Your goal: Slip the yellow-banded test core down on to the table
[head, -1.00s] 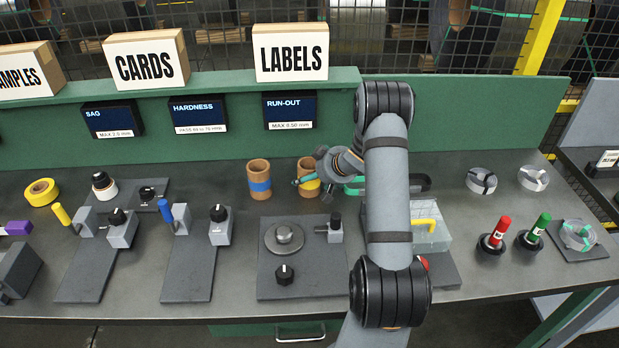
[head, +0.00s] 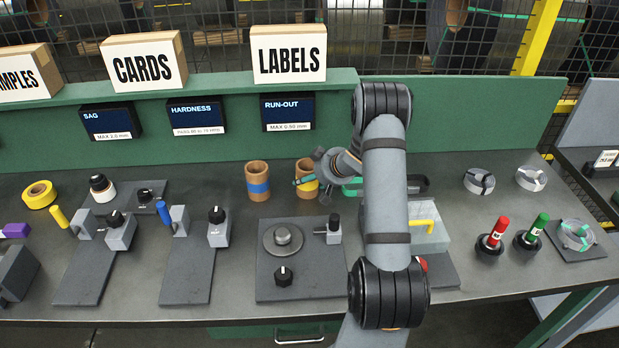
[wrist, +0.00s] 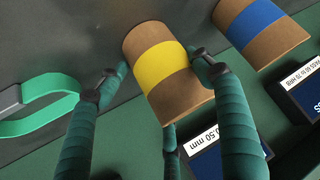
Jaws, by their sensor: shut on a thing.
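The yellow-banded test core (head: 304,168) is a brown cardboard tube with a yellow stripe, upright at the back of the table, partly hidden by my gripper. My gripper (head: 313,181) reaches it from the right, low near the tabletop.
A blue-banded core (head: 257,180) stands just left; it also shows in the wrist view (wrist: 262,25). The run-out fixture (head: 283,245) is in front. The green back panel (head: 220,145) is close behind. A green strap loop (wrist: 40,105) lies on the other side.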

